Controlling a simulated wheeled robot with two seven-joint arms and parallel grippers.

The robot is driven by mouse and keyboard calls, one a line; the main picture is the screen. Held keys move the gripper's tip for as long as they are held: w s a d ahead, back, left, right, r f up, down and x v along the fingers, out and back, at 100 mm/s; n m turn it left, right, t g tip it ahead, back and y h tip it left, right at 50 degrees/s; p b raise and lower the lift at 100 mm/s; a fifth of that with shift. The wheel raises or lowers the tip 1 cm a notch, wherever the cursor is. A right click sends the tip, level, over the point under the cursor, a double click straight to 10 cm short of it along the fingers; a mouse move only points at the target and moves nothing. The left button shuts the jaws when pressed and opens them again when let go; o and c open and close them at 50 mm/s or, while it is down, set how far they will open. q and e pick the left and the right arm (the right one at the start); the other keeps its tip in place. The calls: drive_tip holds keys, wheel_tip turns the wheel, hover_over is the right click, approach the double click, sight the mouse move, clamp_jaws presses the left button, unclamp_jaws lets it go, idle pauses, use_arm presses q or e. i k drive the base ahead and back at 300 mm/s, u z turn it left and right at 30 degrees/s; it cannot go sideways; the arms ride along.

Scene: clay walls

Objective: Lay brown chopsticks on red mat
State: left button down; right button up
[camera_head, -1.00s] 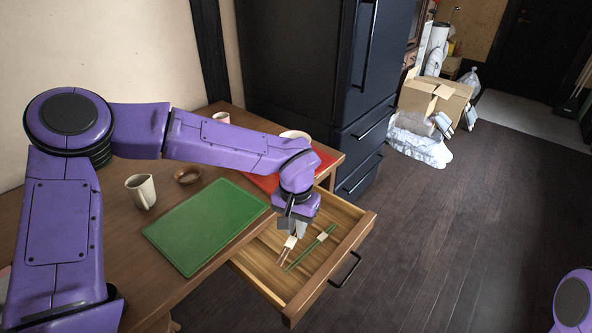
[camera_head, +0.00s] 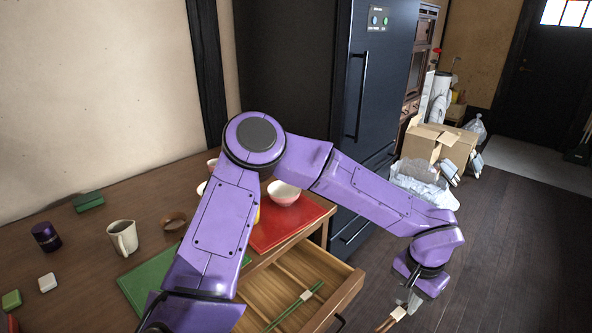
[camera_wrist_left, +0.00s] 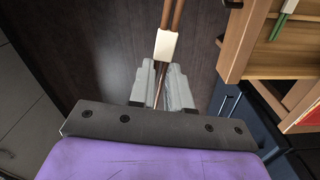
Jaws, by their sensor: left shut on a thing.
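The brown chopsticks (camera_head: 386,325) are a pair with a pale band (camera_wrist_left: 166,45) around them. My left gripper (camera_head: 411,303) is shut on them, and they are out of the drawer, over the floor to its right. In the left wrist view the jaws (camera_wrist_left: 161,84) close on the pair just below the band. The red mat (camera_head: 262,240) lies on the table, left of the gripper and beyond the drawer. A bowl (camera_head: 284,194) stands on it, and my left arm hides part of the mat. My right gripper is not in view.
The open drawer (camera_head: 345,296) sticks out between table and gripper, with green chopsticks (camera_head: 290,309) inside. A green mat (camera_head: 143,283), a mug (camera_head: 123,238) and a brown ring-shaped dish (camera_head: 174,221) are on the table. A dark fridge (camera_head: 372,90) stands behind.

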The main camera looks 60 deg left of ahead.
sight(294, 224)
drive_tip(key=i, duration=0.5)
drive_tip(key=u, duration=1.6)
drive_tip(key=i, duration=0.5)
drive_tip(key=u, duration=0.05)
